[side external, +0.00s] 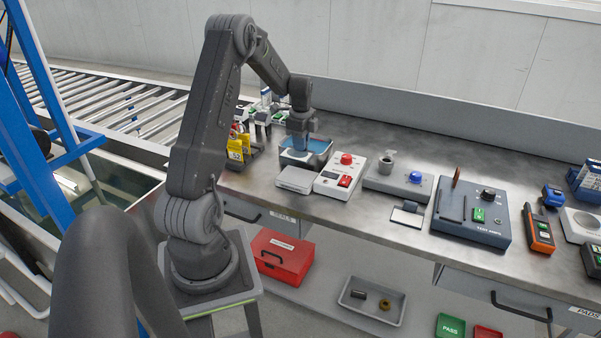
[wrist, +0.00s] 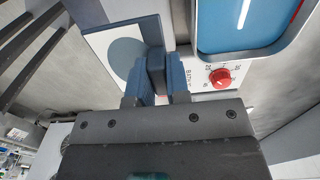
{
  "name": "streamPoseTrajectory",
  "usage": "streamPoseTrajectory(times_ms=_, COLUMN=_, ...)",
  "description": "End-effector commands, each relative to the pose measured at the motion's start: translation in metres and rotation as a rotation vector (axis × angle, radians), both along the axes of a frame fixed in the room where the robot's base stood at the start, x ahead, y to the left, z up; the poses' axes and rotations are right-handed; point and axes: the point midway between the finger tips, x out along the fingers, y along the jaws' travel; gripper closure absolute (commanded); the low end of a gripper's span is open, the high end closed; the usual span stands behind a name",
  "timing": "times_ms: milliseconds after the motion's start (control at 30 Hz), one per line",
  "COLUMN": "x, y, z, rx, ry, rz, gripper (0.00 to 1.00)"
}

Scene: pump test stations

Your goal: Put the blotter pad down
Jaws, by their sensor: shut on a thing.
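My gripper (side external: 301,141) points down at the blue-topped bath (side external: 318,162) at the back left of the bench. In the wrist view its two blue fingers (wrist: 158,78) are shut on a narrow dark blue-grey piece (wrist: 156,62). A white plate with a grey-blue disc (wrist: 122,50) shows just behind the fingers. I cannot tell whether the held piece is joined to this plate, or which of them is the blotter pad. The bath (wrist: 240,22) is at the upper right of the wrist view, with a red knob (wrist: 221,77) on its panel.
A pale flat block (side external: 295,180) and a white box with red controls (side external: 340,176) stand in front of the bath. Yellow tags (side external: 236,148) are at its left. A grey block with a blue knob (side external: 400,182) and a test unit (side external: 471,215) stand to the right.

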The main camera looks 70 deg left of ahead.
Motion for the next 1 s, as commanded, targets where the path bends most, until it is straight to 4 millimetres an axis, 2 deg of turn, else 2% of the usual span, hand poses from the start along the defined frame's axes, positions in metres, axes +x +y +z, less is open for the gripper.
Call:
streamPoseTrajectory(times_ms=200, x=-0.002, y=0.001, z=-0.032, rx=-0.003, ry=0.003, rz=0.000, gripper=1.00)
streamPoseTrajectory(times_ms=367, x=-0.002, y=0.001, z=-0.047, rx=-0.001, ry=0.003, rz=0.000, gripper=1.00)
streamPoseTrajectory(times_ms=533, x=-0.002, y=0.001, z=-0.072, rx=-0.003, ry=0.004, rz=0.000, gripper=1.00)
streamPoseTrajectory(times_ms=967, x=-0.001, y=0.001, z=-0.080, rx=-0.001, ry=0.002, rz=0.001, gripper=1.00)
streamPoseTrajectory(times_ms=1000, x=-0.001, y=0.001, z=-0.080, rx=0.000, ry=0.001, rz=0.001, gripper=0.80)
